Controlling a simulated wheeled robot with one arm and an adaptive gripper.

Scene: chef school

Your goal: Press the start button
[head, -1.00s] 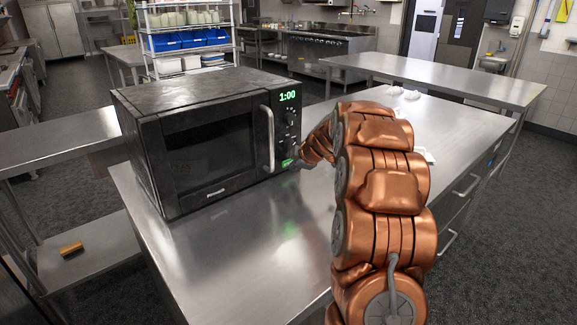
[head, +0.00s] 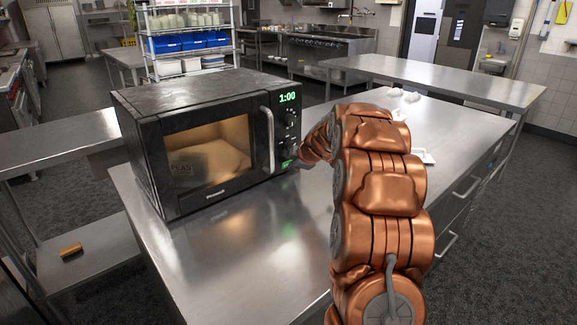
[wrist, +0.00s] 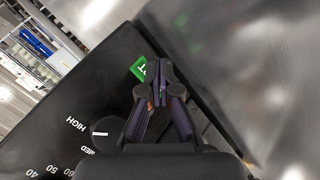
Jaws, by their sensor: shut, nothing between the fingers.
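The black microwave (head: 190,97) stands on the steel counter, its door shut and its window lit from inside. Its display (head: 287,97) reads 1:00 in green. The green start button (head: 287,163) is at the bottom of the control panel. In the wrist view the green start button (wrist: 138,68) shows beside my fingertips, partly covered by them. My gripper (wrist: 159,70) is shut and empty, its tips at the button; I cannot tell whether they still press it. In the head view my arm hides the gripper.
The dial (wrist: 100,132) with HIGH and MED markings is close to my gripper in the wrist view. The steel counter (head: 235,245) is clear in front of the microwave. A white dish (head: 424,157) lies right of my arm. Another steel table (head: 440,78) stands behind.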

